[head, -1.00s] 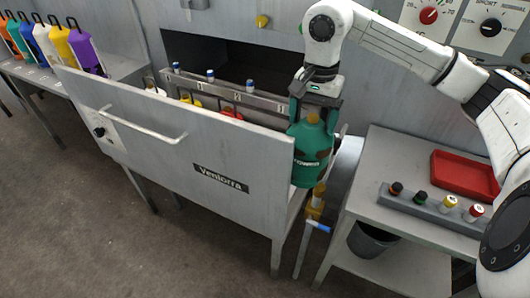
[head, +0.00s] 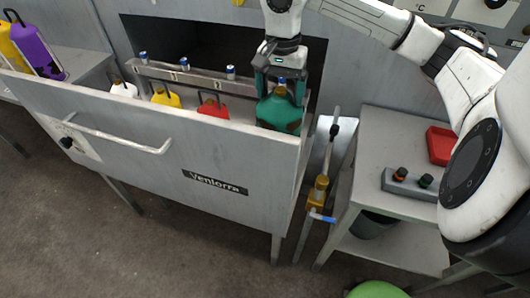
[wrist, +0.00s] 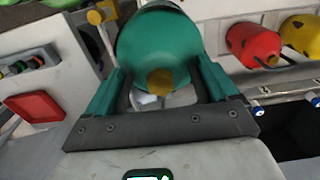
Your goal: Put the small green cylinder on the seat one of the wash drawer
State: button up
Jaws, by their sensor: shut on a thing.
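The small green cylinder (head: 279,112) is upright in my gripper (head: 280,90), at the right end of the wash drawer (head: 130,150). The drawer's front panel hides the cylinder's bottom, so I cannot tell if it touches a seat. My gripper is shut on its upper part. In the wrist view the green cylinder (wrist: 160,40) sits between the fingers, its brass-coloured valve towards me. White (head: 124,90), yellow (head: 166,98) and red (head: 213,107) cylinders stand in a row to its left in the drawer. I cannot read which seat is number one.
A numbered rail (head: 195,80) with blue-and-white caps runs behind the row. Right of the drawer are a yellow valve fitting (head: 319,188) and a grey table (head: 385,130) with a red tray (head: 440,145) and capped rack (head: 408,187). A purple cylinder (head: 38,50) stands far left.

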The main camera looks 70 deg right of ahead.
notch_tip(320, 180, down, 6)
jog(key=shift+w+d+r, duration=0.1)
jog(key=shift+w+r, duration=0.05)
jog(key=shift+r, duration=0.05)
jog(key=w+d+f+p, duration=0.1)
jog(key=w+d+f, duration=0.7)
jog(key=d+f, duration=0.3)
jog(key=shift+d+f, duration=0.2)
jog(key=shift+f, duration=0.9)
jog(key=o, duration=1.8)
jog(key=shift+s+f, duration=0.1)
jog(key=shift+f, duration=0.05)
jog(key=shift+o, duration=0.2)
notch_tip(320, 180, up, 12)
